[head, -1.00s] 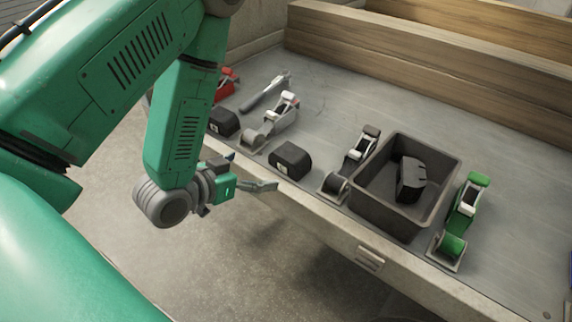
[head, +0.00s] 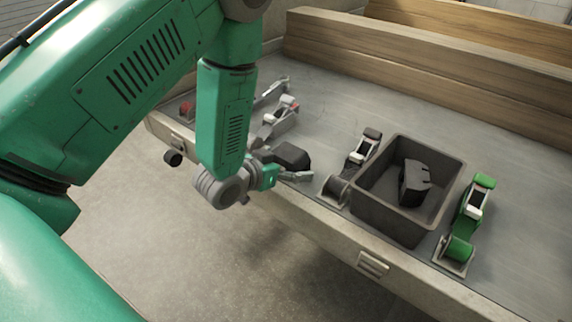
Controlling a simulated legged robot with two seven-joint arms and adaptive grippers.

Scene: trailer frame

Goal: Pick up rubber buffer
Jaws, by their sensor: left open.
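A black rubber buffer (head: 293,156) lies on the trailer bed near its front edge, partly hidden by my left gripper. A second black rubber buffer (head: 414,183) is inside the dark bin. My left gripper (head: 290,172) is open, at the bed's edge just in front of the first buffer. One finger shows in front of that buffer; the other is hard to make out, and I cannot tell whether they touch. The buffer seen farther left earlier is now hidden behind my arm. My right gripper is not in view.
The bin (head: 373,207) stands between a black ratchet strap (head: 358,160) and a green one (head: 468,215). A grey ratchet (head: 280,118) lies behind the gripper. Wooden beams (head: 420,78) line the back. The bed's middle is clear.

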